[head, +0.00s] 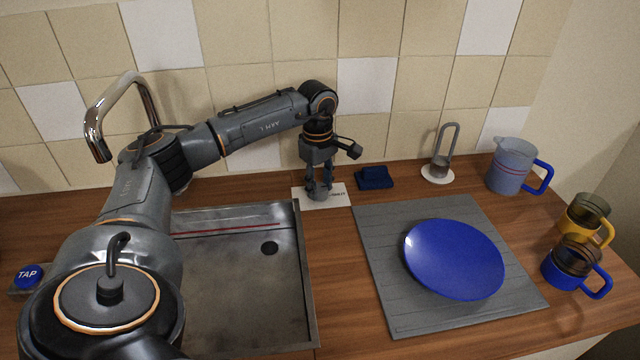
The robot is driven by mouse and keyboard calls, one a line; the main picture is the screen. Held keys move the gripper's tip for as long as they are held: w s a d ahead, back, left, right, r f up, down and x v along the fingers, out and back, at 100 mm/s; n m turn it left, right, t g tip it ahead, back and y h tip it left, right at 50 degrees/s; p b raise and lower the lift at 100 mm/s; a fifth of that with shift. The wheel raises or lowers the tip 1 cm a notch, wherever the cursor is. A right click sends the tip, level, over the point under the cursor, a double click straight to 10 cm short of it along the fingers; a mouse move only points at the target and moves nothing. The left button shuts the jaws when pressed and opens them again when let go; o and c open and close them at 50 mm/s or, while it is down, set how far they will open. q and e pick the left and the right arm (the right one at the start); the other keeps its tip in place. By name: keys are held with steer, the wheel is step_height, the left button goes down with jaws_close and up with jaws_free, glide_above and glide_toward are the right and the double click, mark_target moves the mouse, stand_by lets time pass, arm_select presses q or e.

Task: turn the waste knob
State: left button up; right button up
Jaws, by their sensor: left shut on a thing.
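The waste knob (318,192) is a small grey knob on a white labelled plate (338,197), on the counter just behind the sink's right rear corner. My left gripper (319,187) points straight down over the plate, with its fingers closed around the knob. The fingers hide part of the knob, and the label is only partly readable. My right gripper is not in view.
A steel sink (240,300) with a dark drain hole lies to the left, under a chrome tap (128,84). To the right are a grey mat (385,290) with a blue plate (453,258), a dark blue cloth (374,177), a jug (509,166) and two mugs (567,268).

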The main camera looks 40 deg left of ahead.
mark_target(319, 188)
arm_select(q)
steer(key=shift+m, duration=0.3)
steer(key=o, duration=1.2)
steer(key=shift+r, duration=0.1)
steer(key=r, duration=1.1)
steer(key=shift+s+r, duration=0.25)
steer(key=shift+r, duration=0.15)
